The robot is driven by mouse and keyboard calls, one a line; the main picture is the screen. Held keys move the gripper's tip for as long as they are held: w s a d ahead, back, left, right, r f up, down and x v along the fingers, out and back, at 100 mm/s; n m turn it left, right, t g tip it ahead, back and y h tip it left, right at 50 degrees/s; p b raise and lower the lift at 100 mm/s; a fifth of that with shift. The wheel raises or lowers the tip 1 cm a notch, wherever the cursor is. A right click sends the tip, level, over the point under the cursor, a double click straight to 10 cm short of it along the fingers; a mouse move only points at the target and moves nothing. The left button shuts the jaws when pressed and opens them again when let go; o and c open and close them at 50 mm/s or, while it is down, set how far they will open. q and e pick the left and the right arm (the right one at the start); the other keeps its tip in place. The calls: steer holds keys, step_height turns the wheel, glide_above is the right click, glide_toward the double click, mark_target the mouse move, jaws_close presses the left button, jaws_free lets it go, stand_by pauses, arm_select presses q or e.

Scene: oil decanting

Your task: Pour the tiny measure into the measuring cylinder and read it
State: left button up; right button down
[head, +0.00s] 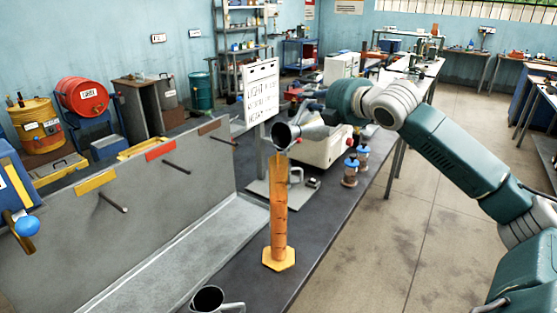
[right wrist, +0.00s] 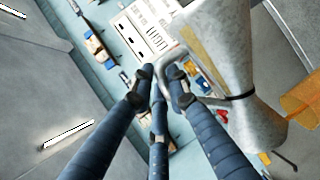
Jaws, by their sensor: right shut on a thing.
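The measuring cylinder (head: 279,205) is a tall orange tube on a six-sided foot, upright on the dark bench. It also shows at the right edge of the right wrist view (right wrist: 303,103). The tiny measure (head: 284,136) is a grey metal, waisted vessel, tilted with its mouth above the cylinder's top. My right gripper (head: 318,117) is shut on its handle. In the right wrist view, the blue fingers (right wrist: 165,88) close around the handle beside the measure's grey body (right wrist: 235,60). I cannot tell whether oil is flowing. The cylinder's level is unreadable. My left gripper is not in view.
A metal mug (head: 208,299) stands at the front of the bench (head: 335,225). A white lettered board (head: 260,92) and two blue-capped jars (head: 350,172) are behind the cylinder. A grey panel with pegs (head: 120,215) and a trough run along the left. Open floor lies right.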

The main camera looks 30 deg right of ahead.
mark_target(314, 114)
steer(key=shift+s+a+r+n+t+h, duration=0.2)
steer(key=shift+a+r+n, duration=0.15)
steer(key=shift+a+r, duration=0.15)
steer(key=shift+s+a+r+n+t+h, duration=0.1)
steer(key=shift+a+r+n+t, duration=0.1)
steer(key=shift+a+r+n, duration=0.25)
stand_by(3.0)
steer(key=shift+d, duration=0.1)
steer(key=d+f+m, duration=0.1)
steer(key=d+f+m+g, duration=0.1)
steer(key=f, duration=0.1)
steer(key=shift+w+d+y, duration=0.25)
steer(key=shift+w+y, duration=0.15)
steer(key=shift+w+d+f+m, duration=0.2)
steer(key=shift+d+f+m, duration=0.2)
steer(key=shift+d+f, duration=0.15)
steer(key=shift+d+f+m+g+y, duration=0.15)
steer(key=shift+f+m+g+y, duration=0.15)
steer(key=shift+f+m, duration=0.15)
steer(key=d+f+m+g+y+b, duration=0.1)
steer(key=d+f+m+y, duration=0.1)
steer(key=f, duration=0.7)
steer(key=w+d+f+m+g+y+b, duration=0.1)
steer(key=f+m+y, duration=0.3)
steer(key=f, duration=0.5)
steer(key=shift+w+d+m+y, duration=0.3)
steer(key=shift+d+m, duration=0.3)
steer(key=shift+m, duration=0.65)
steer(key=shift+s, duration=0.15)
